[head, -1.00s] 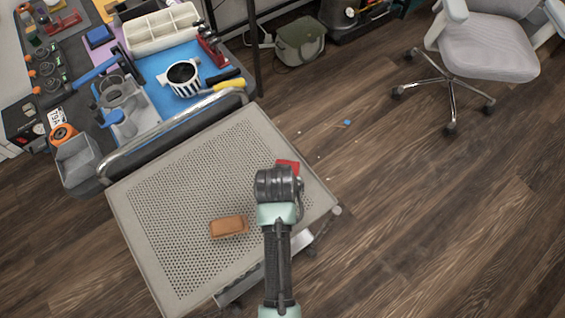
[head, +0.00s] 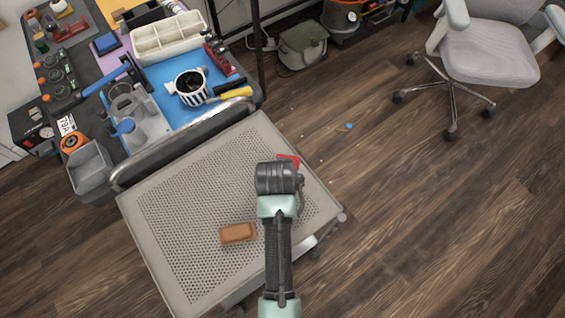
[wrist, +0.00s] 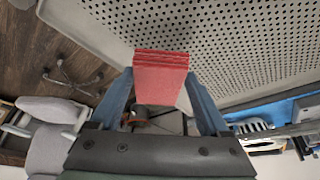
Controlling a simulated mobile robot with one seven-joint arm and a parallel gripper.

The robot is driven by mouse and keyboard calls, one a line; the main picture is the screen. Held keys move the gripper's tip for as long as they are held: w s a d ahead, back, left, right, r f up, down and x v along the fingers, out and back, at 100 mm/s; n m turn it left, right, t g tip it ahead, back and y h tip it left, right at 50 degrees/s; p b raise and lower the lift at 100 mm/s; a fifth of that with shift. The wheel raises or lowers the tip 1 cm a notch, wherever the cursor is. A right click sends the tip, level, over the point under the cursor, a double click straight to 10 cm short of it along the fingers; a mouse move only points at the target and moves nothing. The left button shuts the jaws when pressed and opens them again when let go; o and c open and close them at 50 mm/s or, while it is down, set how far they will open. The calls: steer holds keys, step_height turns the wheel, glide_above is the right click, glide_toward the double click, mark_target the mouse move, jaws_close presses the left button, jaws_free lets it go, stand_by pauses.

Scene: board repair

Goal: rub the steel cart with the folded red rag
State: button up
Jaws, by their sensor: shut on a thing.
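The steel cart (head: 190,185) has a grey perforated top, and its top also fills the upper part of the wrist view (wrist: 235,38). The folded red rag (wrist: 160,75) is held between the two fingers of my gripper (wrist: 160,90), which is shut on it. In the head view only a corner of the rag (head: 290,160) shows past my wrist, over the cart's right part near its edge. My wrist hides the fingers there. I cannot tell whether the rag touches the cart top.
A brown block (head: 237,233) lies on the cart top, left of my arm. A chrome handle (head: 180,145) runs along the cart's far side. Beyond it is a cluttered workbench with a blue mat (head: 165,75). An office chair (head: 490,55) stands at right; the floor between is mostly open.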

steer(key=shift+r+p, duration=1.85)
steer(key=shift+r, duration=0.4)
